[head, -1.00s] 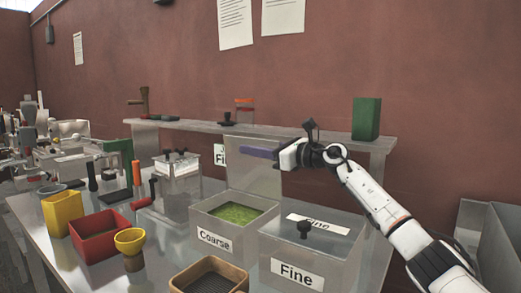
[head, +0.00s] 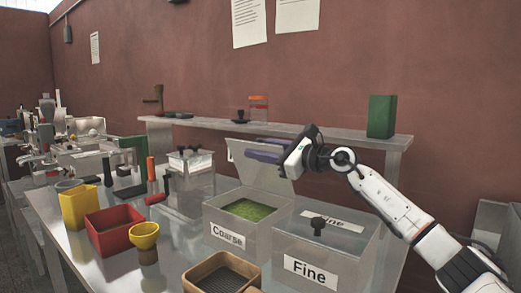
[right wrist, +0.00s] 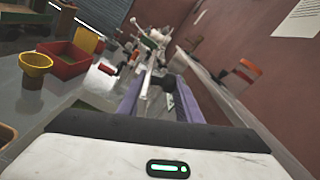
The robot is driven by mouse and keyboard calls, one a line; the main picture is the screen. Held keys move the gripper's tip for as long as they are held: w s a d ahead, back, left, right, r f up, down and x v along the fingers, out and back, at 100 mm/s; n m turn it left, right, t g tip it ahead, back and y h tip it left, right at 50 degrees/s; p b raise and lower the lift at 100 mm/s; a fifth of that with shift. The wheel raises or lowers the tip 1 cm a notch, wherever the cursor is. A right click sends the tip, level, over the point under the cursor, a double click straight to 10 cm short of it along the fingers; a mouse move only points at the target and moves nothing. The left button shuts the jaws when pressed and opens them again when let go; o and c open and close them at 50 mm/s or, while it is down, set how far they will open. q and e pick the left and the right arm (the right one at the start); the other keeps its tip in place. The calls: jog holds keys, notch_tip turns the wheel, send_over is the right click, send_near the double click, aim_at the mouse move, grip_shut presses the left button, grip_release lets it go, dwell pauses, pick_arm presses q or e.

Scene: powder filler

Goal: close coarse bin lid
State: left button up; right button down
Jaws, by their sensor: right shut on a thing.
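The clear coarse bin (head: 225,234), labelled "Coarse", stands on the bench with green granular stuff (head: 248,210) inside. My left gripper is not in view.
The fine bin (head: 325,252), with its lid down and a black knob on top, stands right of the coarse bin. A brown sieve tray (head: 196,277), a yellow funnel (head: 144,236) and a red box (head: 112,232) stand left and front. A shelf (head: 345,138) runs behind.

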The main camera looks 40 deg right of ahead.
jog(key=c, duration=1.4)
grip_release()
notch_tip(320, 180, up, 10)
jog(key=shift+p, duration=0.85)
